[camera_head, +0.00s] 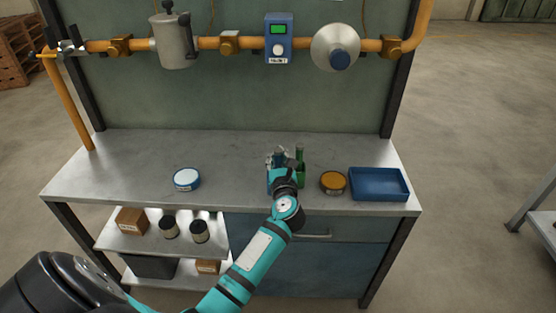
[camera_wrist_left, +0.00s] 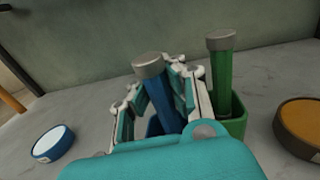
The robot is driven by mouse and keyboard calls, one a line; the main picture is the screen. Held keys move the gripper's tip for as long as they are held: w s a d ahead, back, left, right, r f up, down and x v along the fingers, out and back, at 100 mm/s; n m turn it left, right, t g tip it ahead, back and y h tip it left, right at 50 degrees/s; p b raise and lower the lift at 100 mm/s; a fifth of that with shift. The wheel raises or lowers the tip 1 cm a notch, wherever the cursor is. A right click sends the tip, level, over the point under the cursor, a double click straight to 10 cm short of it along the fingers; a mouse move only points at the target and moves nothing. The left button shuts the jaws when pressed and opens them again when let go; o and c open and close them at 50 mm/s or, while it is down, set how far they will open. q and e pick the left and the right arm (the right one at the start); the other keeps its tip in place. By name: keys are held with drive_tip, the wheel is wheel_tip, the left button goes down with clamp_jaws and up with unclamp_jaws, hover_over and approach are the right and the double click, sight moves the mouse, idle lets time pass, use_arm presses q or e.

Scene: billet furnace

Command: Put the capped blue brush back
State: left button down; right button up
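The blue brush (camera_wrist_left: 160,95) with a grey cap (camera_wrist_left: 149,66) stands between the fingers of my left gripper (camera_wrist_left: 158,85), leaning left in the left wrist view. The fingers sit close on both sides and appear shut on it. In the head view, my left gripper (camera_head: 281,160) is over the back middle of the bench, by the brush holders. Blue shows around the brush's lower end, but my gripper hides most of it, so I cannot tell how deep the brush sits in a holder. My right gripper is not in view.
A green brush (camera_wrist_left: 220,80) stands in a green holder (camera_wrist_left: 238,125) just right of my gripper. An orange-topped round tin (camera_head: 333,182) and an empty blue tray (camera_head: 379,184) lie further right. A white-topped blue tin (camera_head: 187,179) is left. Pipework (camera_head: 205,43) runs above.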

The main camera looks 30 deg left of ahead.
use_arm(q)
drive_tip(key=shift+f, duration=0.1)
drive_tip(key=c, duration=2)
unclamp_jaws()
drive_tip(key=shift+f, duration=0.15)
drive_tip(key=o, duration=0.5)
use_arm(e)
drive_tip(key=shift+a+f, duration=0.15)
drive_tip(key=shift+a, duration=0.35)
